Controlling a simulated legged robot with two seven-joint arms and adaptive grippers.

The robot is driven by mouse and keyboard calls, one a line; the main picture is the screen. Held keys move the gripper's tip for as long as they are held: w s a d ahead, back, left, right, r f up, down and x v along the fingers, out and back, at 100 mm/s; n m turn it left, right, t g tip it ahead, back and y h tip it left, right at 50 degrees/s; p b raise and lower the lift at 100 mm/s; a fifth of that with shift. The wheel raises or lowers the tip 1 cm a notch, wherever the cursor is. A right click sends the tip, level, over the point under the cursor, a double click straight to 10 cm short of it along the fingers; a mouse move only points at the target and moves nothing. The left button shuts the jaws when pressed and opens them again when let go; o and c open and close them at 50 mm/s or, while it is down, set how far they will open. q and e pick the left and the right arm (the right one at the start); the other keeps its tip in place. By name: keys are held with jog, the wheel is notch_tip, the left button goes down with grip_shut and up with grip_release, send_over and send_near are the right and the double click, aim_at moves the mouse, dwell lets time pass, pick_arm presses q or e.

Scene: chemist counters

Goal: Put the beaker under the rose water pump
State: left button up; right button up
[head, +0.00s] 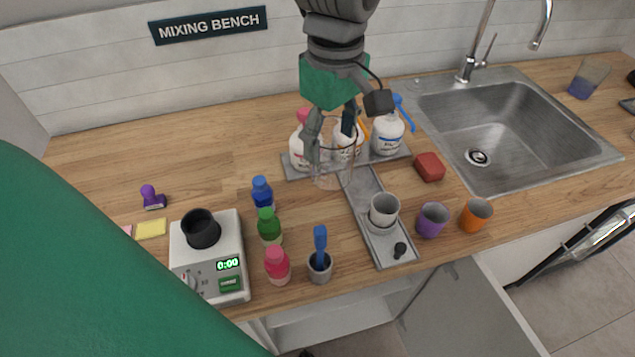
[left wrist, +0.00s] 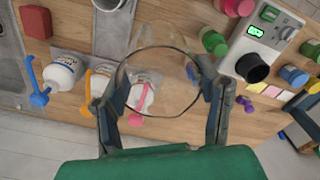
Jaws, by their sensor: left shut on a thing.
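My left gripper (head: 334,150) points down over the bench, its fingers shut on the sides of a clear glass beaker (head: 329,181). In the left wrist view the beaker (left wrist: 165,70) sits between the fingertips (left wrist: 160,98), its round rim facing the camera. Three white pump bottles stand on the grey tray behind it: one with a pink pump (head: 304,116), one with an orange pump (head: 362,128) and one with a blue pump (head: 404,110). The beaker overlaps the pink and orange bottles in the head view. I cannot read their labels. My right gripper is not in view.
Purple (head: 432,219) and orange (head: 476,213) cups, a red block (head: 429,167) and a sink (head: 478,115) lie right. Small bottles and a scale (head: 212,257) stand left. The back-left counter is clear.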

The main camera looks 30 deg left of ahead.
pick_arm(q)
jog(key=f, duration=0.9)
jog(key=a+f, duration=0.1)
jog(key=f, duration=0.4)
jog(key=shift+w+f+b, duration=0.1)
jog(key=shift+w+b, duration=0.1)
jog(key=shift+b, duration=0.1)
jog(key=shift+w+a+r, duration=0.25)
jog(key=shift+w+a, duration=0.8)
jog(key=shift+a, duration=0.1)
jog(key=shift+w+a+r+p, duration=0.1)
jog(key=shift+w+a+p, duration=0.3)
jog(key=shift+w, duration=0.15)
jog(key=shift+w+a+f+p, duration=0.2)
jog(key=shift+w+a, duration=0.3)
jog(key=shift+a, duration=0.1)
jog(key=shift+w+a+f+p, duration=0.15)
jog(key=shift+w+a+f, duration=0.05)
jog(key=shift+w+a, duration=0.3)
jog(key=shift+a+f, duration=0.3)
jog(key=shift+a, duration=0.05)
jog(key=o, duration=1)
jog(key=shift+c, duration=0.2)
jog(key=o, duration=0.3)
jog(key=shift+s, duration=0.1)
jog(key=shift+d, duration=0.25)
jog(key=shift+r, duration=0.1)
